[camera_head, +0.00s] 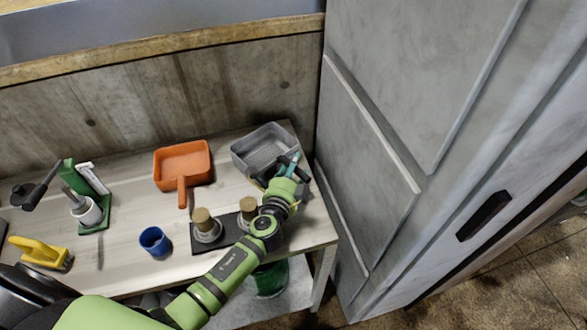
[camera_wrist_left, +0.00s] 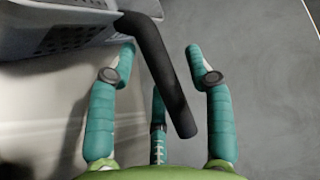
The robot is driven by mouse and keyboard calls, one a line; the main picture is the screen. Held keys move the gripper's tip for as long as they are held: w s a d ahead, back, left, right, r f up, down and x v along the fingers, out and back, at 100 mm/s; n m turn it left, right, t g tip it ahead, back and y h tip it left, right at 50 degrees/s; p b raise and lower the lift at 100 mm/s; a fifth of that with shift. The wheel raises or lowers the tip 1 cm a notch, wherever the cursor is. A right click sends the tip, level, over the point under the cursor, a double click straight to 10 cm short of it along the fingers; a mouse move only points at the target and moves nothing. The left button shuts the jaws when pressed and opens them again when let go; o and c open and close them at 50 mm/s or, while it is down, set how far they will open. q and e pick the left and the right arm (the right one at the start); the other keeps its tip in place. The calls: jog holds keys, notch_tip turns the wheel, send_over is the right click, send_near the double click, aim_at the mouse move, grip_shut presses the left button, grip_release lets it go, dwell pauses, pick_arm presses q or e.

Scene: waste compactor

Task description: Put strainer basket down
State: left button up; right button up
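The grey strainer basket (camera_head: 262,148) is at the back right corner of the table, by the wall. It looks level and seems to rest on the tabletop, though its underside is hidden. My left gripper (camera_head: 289,168) is at its front right side. In the left wrist view, the basket's perforated wall (camera_wrist_left: 62,38) is at the upper left, and its dark handle (camera_wrist_left: 160,70) runs between the spread teal fingers of my left gripper (camera_wrist_left: 160,52). The fingers stand apart, with gaps beside the handle. My right gripper is not in view.
An orange dustpan (camera_head: 183,163) lies left of the basket. A black holder with brass-topped pieces (camera_head: 207,226), a blue cup (camera_head: 154,241), a yellow-handled brush (camera_head: 40,252) and a green stand (camera_head: 92,208) share the table (camera_head: 130,190). A tall grey cabinet (camera_head: 400,130) stands close on the right.

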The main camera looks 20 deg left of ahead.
pick_arm(q)
jog(key=shift+r, duration=0.25)
jog(key=s, duration=0.5)
jog(key=s+r, duration=0.1)
jog(key=s, duration=0.1)
jog(key=shift+s+d, duration=0.1)
jog(key=shift+s, duration=0.1)
